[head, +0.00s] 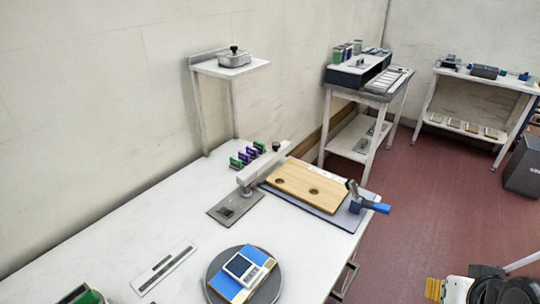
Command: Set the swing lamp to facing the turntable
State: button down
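What looks like the swing lamp (262,168) is a light grey bar on a post, beside a grey plate (222,212) on the white bench. Its bar runs toward the back right, along the left edge of a wooden board, and points away from the turntable. A black knob sits near its far end. The turntable (213,286) is a dark grey disc at the bench's front. A blue and wood-coloured block with a small scale-like device (241,267) lies on it.
The wooden board (305,186) with two holes lies on a dark mat; a blue-handled clamp (370,205) is at its right corner. Small green and purple pieces (247,155) stand behind the lamp. A ruler-like plate (163,267) lies front left. Bare bench lies between.

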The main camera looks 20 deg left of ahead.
aim_at(245, 178)
jog(key=i, duration=0.9)
jog(key=z, duration=0.05)
